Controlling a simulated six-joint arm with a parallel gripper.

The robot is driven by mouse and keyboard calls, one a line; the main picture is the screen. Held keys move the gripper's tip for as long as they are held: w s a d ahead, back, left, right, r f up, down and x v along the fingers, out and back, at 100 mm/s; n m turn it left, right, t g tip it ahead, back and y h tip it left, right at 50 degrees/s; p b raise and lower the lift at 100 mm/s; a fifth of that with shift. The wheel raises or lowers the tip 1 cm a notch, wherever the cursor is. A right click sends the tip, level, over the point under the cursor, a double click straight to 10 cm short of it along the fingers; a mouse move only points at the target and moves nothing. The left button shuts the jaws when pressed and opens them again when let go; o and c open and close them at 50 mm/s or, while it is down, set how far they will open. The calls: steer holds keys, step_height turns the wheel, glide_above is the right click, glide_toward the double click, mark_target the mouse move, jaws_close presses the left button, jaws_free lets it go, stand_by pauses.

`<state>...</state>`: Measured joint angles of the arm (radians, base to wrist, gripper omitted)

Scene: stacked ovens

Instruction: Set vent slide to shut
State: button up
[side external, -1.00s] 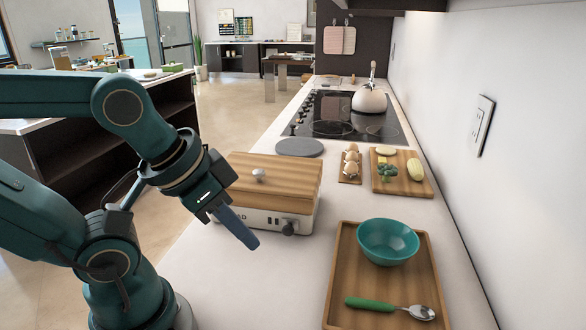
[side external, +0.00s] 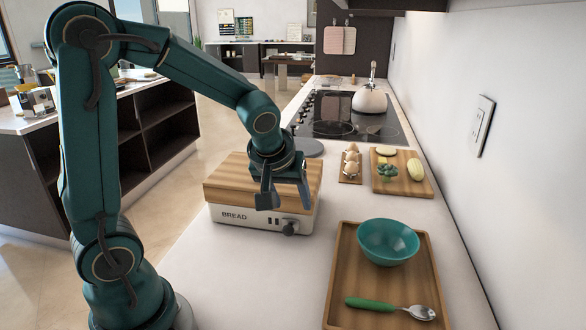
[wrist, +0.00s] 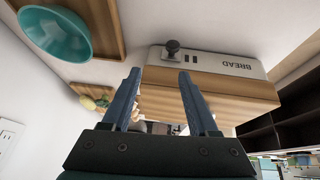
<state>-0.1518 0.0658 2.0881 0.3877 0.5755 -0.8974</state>
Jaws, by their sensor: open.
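The bread box (side external: 228,216) is white with a wooden lid and the word BREAD on its front. On that front, a dark knob (side external: 289,228) sits to the right of small dark vent slots (side external: 273,220). The wrist view shows the same knob (wrist: 172,46) and slots (wrist: 190,58), upside down. I cannot tell whether the vents are covered. My gripper (side external: 288,200) points down over the lid's front edge, above the knob. Its fingers are apart and empty, and it also shows in the wrist view (wrist: 160,77). The lid's handle is hidden behind my gripper.
A wooden tray (side external: 342,262) with a teal bowl (side external: 388,241) and green-handled spoon (side external: 390,307) lies right of the box. Eggs (side external: 351,160) and a cutting board (side external: 402,187) with vegetables are behind. The counter in front of the box is clear.

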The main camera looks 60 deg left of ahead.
steer(key=g, duration=0.1)
glide_above(287, 228)
steer(key=s+d, duration=0.2)
steer(key=f, duration=0.4)
steer(key=shift+w+a+f, duration=0.15)
steer(key=shift+w+a, duration=0.1)
steer(key=shift+x, duration=2.3)
jaws_close()
